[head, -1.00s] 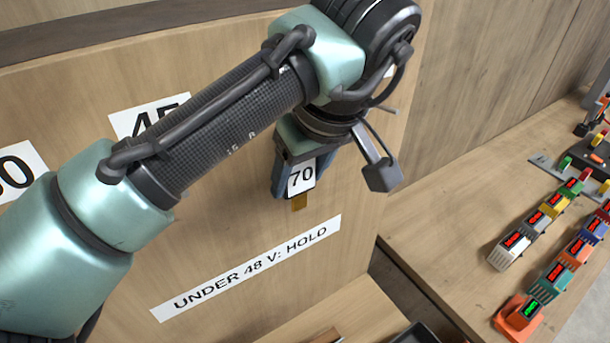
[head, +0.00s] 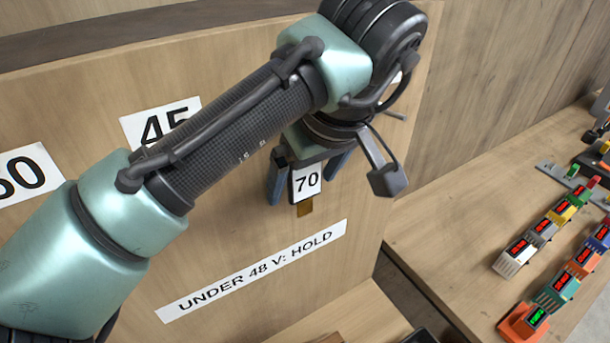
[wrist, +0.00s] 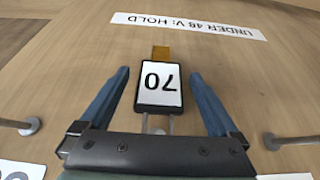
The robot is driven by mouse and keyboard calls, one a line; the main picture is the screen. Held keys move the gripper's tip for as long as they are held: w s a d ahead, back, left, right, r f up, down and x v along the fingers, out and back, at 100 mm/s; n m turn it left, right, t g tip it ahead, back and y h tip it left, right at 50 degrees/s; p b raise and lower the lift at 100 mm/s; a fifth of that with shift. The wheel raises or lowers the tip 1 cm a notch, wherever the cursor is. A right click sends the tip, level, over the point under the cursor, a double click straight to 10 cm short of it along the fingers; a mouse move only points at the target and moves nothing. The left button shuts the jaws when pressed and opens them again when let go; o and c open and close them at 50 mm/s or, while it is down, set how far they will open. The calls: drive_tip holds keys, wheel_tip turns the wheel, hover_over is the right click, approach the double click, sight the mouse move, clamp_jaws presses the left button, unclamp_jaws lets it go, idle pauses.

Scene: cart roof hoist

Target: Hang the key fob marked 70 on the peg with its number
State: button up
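The key fob marked 70 (head: 306,181) is a black-edged white tag with a brass-coloured tab below, in front of the wooden board (head: 300,222). It also shows upside down in the wrist view (wrist: 160,84), with its loop at what looks like a peg (wrist: 158,124). Whether the loop is around that peg is not clear. My gripper (head: 307,178) is open, its blue fingers apart on either side of the fob; gaps show on both sides in the wrist view (wrist: 165,90). The number label above this spot is hidden by my arm.
A bare peg (head: 395,115) sticks out to the right; another shows in the wrist view (wrist: 275,141). Labels 45 (head: 150,125) and one ending in 0 (head: 28,172) are left. A strip reads "UNDER 48 V: HOLD" (head: 255,270). Coloured blocks with displays (head: 545,225) stand on the right bench.

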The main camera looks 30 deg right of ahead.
drive_tip(key=b+v, duration=0.2)
drive_tip(key=v, duration=1.1)
drive_tip(key=w+d+r+m+t+h+b, duration=0.1)
drive_tip(key=d+r+m+t+h, duration=0.15)
drive_tip(key=d+m+h, duration=0.55)
wheel_tip(320, 180, up, 10)
drive_tip(key=d+t+h, duration=0.2)
drive_tip(key=t+h, duration=0.2)
drive_tip(key=h, duration=0.2)
drive_tip(key=w+a+r+n+t+b, duration=0.15)
drive_tip(key=a+r+t, duration=0.35)
drive_tip(key=a+t, duration=0.55)
drive_tip(key=s+a+n+t+y, duration=0.2)
drive_tip(key=a+t+y, duration=0.1)
drive_tip(key=a+y, duration=0.3)
drive_tip(key=s+a+f+n+t+y, duration=0.1)
drive_tip(key=s+a+n+t+y, duration=0.1)
drive_tip(key=a+y, duration=0.5)
drive_tip(key=a+n, duration=0.1)
drive_tip(key=a, duration=0.2)
drive_tip(key=shift+a+f+t+y, duration=0.25)
drive_tip(key=shift+a+t+y, duration=0.05)
drive_tip(key=shift+a+t, duration=0.1)
